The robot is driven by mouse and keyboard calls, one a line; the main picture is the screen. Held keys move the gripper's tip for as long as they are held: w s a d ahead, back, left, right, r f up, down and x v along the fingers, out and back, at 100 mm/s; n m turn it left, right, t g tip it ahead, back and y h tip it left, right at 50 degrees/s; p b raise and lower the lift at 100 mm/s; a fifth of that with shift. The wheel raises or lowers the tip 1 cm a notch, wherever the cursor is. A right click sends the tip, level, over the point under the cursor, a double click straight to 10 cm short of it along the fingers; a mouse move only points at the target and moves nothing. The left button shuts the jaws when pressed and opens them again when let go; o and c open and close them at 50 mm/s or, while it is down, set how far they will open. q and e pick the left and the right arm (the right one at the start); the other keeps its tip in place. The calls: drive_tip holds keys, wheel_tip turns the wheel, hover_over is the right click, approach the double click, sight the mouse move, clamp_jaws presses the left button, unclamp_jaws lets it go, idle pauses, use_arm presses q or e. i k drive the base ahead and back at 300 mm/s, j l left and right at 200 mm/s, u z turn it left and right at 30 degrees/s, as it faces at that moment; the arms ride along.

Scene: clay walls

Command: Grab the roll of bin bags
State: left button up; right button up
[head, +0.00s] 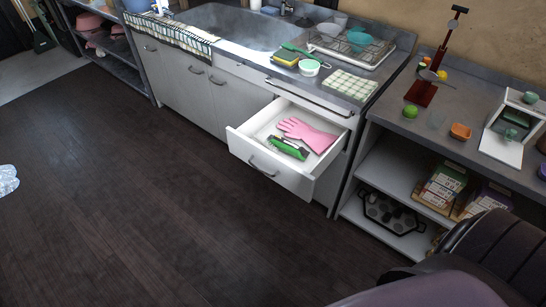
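A green roll-shaped item (287,148) with dark and pale parts lies in the open white drawer (265,170) below the counter. It looks like the roll of bin bags, but it is too small to be sure. A pink rubber glove (306,133) lies behind it in the same drawer, close to it. Neither of my grippers shows in the head view.
A counter with a sink (240,28) and a dish rack (352,48) stands above the drawer. Open shelves (395,170) are at its right. A dark rounded form (490,255) fills the lower right corner. Clear plastic items (7,180) lie at the left edge. The wooden floor before the drawer is clear.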

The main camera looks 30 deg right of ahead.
sight(298, 151)
drive_tip(key=i+z, duration=0.2)
drive_tip(key=z, duration=1.05)
